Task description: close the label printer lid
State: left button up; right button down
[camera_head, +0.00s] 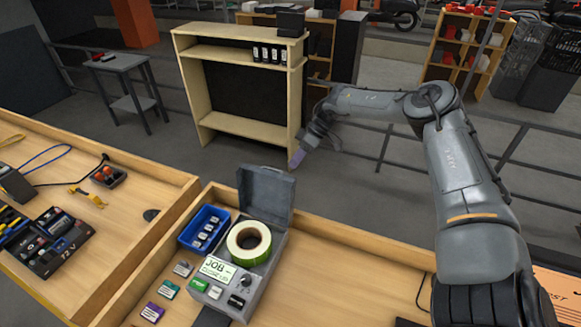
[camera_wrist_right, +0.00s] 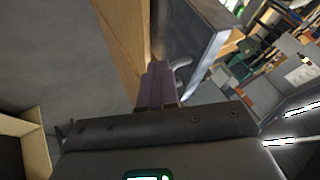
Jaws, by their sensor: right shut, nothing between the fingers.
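The grey label printer (camera_head: 237,303) stands on the wooden bench with its lid (camera_head: 264,197) open, standing up at the back. My right gripper (camera_head: 297,159) is shut and empty, just behind and to the right of the lid's top edge. In the right wrist view its purple fingertips (camera_wrist_right: 154,84) are close to the grey lid (camera_wrist_right: 198,30); I cannot tell whether they touch. My left gripper is not in view.
A blue bin (camera_head: 186,238) with small items stands left of the printer. A second bench with tools (camera_head: 48,243) is at the left. The bench has a raised wooden rim; behind it is open floor and a shelf (camera_head: 190,85).

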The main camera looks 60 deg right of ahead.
jog(key=shift+s+a+p, duration=0.1)
jog(key=shift+a+p, duration=1.55)
jog(key=shift+a, duration=0.45)
jog(key=shift+r, duration=0.15)
